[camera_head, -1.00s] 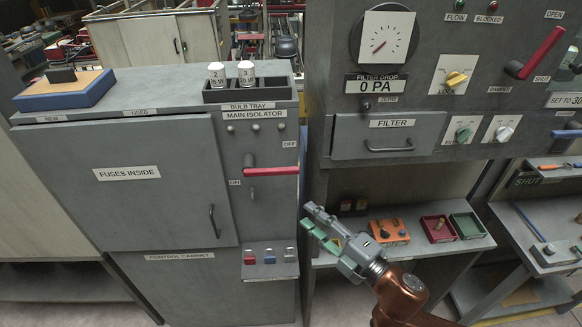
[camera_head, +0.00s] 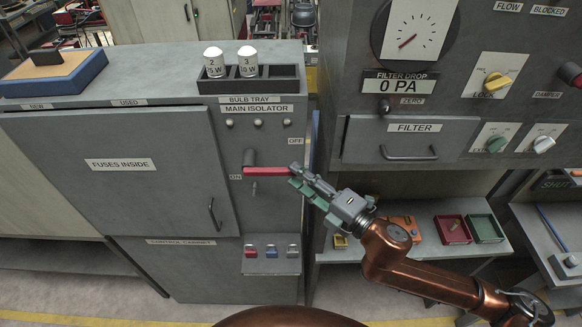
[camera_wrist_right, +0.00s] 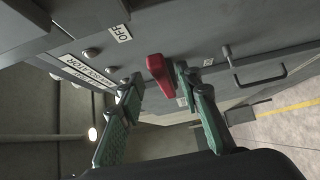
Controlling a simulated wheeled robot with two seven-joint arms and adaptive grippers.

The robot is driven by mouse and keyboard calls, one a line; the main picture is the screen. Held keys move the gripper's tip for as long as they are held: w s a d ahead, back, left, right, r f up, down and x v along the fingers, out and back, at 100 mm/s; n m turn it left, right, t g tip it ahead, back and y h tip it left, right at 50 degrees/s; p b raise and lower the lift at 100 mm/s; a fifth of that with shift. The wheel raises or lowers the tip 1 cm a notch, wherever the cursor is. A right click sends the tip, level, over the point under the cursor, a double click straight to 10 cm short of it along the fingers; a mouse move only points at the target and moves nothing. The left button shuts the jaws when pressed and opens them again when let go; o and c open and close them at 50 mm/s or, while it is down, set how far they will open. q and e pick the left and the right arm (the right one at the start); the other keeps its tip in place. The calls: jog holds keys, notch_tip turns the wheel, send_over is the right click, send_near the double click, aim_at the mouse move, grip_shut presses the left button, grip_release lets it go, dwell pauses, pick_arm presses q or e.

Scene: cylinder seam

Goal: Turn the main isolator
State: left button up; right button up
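The main isolator's red lever (camera_head: 272,171) lies level on the grey control cabinet, pointing right from its dark pivot. The OFF label (camera_head: 296,140) is above its right end and the ON label (camera_head: 235,177) is at its left. My right gripper (camera_head: 293,176) is at the lever's free right end. In the right wrist view, the red lever (camera_wrist_right: 160,75) shows end-on between the green fingers of the gripper (camera_wrist_right: 157,84), which are spread apart. The lever appears closer to the right-hand finger; contact cannot be told. My left gripper is not in view.
The filter housing (camera_head: 410,139) stands right of my gripper, above a shelf with red and green trays (camera_head: 453,230).

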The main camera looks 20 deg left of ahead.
jog(key=shift+w+x, duration=0.2)
jog(key=shift+x, duration=1)
jog(key=shift+a+p, duration=0.25)
jog(key=shift+p, duration=0.05)
jog(key=c, duration=0.8)
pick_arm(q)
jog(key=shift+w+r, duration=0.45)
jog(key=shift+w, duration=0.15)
pick_arm(e)
jog(key=shift+w, duration=0.1)
grip_shut()
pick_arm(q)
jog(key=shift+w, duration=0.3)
